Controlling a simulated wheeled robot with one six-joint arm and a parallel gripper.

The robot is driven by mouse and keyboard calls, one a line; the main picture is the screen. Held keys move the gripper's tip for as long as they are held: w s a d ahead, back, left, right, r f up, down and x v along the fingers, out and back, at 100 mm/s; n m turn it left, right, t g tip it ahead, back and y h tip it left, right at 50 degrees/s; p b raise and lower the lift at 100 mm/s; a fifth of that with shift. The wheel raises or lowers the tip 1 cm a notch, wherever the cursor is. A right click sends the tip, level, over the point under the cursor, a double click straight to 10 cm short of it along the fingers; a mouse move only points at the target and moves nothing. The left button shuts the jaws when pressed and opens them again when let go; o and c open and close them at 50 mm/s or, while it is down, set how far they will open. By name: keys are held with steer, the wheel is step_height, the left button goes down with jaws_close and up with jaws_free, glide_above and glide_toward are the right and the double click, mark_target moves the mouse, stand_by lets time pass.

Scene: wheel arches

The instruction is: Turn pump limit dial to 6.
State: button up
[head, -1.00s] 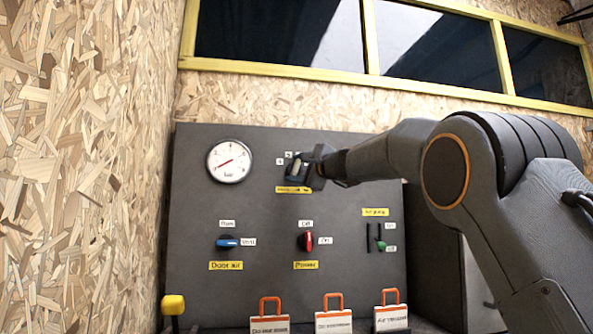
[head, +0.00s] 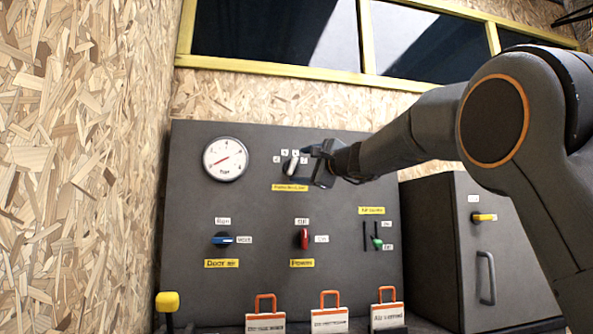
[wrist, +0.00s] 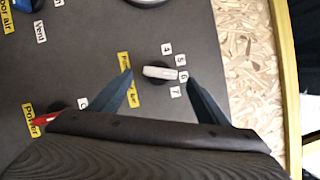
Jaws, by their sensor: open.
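The pump limit dial (head: 291,166) is a pale bar-shaped knob on the upper middle of the grey panel (head: 200,290), above a yellow label. In the wrist view the dial (wrist: 160,72) has labels 4, 5, 6 and 7 around it. One end of its bar lies beside the 6 label (wrist: 183,75). My gripper (head: 318,156) is open, just right of the dial in the head view. In the wrist view its two fingertips (wrist: 160,77) appear on either side of the dial with gaps, and nothing is held.
A round gauge (head: 226,159) is left of the dial. Below are a blue knob (head: 222,240), a red knob (head: 303,238) and a green-tipped slider (head: 377,243). Orange-handled tags (head: 330,320) stand along the bottom. A grey cabinet (head: 450,240) is at the right.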

steer(key=shift+v, duration=1.05)
